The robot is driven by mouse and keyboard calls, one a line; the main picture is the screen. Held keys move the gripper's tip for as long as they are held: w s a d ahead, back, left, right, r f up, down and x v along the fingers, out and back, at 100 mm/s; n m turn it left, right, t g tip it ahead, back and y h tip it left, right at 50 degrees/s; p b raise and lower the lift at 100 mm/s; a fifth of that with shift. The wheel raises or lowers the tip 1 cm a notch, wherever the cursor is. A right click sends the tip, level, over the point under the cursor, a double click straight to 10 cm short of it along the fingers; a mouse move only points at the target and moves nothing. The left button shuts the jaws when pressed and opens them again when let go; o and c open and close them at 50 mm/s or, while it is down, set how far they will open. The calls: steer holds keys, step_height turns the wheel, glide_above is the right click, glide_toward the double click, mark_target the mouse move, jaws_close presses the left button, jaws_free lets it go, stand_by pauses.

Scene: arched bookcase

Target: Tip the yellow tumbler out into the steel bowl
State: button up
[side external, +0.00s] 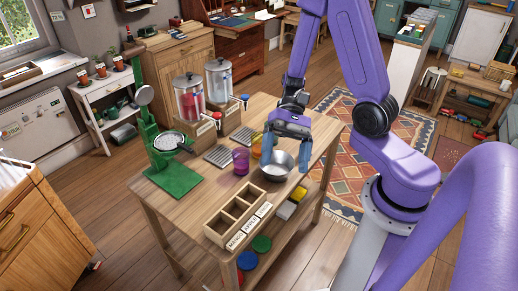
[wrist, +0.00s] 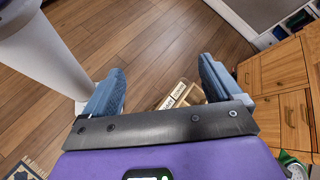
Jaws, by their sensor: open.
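The steel bowl (side external: 277,168) stands on the wooden table, below and partly behind my gripper in the side view. A yellow-orange tumbler (side external: 257,148) stands behind and left of the bowl, partly hidden by my gripper's left finger. My gripper (side external: 287,154) is open and empty above the bowl, its blue fingers spread apart. In the wrist view the fingers (wrist: 160,85) are also wide apart with nothing held. The tumbler and bowl do not show in the wrist view.
A magenta tumbler (side external: 240,162) stands left of the bowl. A labelled wooden divided box (side external: 212,232) is at the table's front; part of it shows in the wrist view (wrist: 172,97). A green stand (side external: 170,178) and two drink dispensers (side external: 190,100) occupy the left and back.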

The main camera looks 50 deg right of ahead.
steer(key=w+d+f+m+t+y, duration=0.2)
steer(key=w+d+m+t+y, duration=0.15)
steer(key=w+m+t, duration=0.45)
steer(key=m+t+h, duration=1.1)
steer(key=m+h, duration=0.2)
steer(key=m, duration=0.8)
glide_toward(253, 138)
steer(key=x, duration=0.7)
steer(key=shift+a+f, duration=0.1)
steer(key=shift+f, duration=0.05)
steer(key=c, duration=1.3)
steer(key=shift+o, duration=0.2)
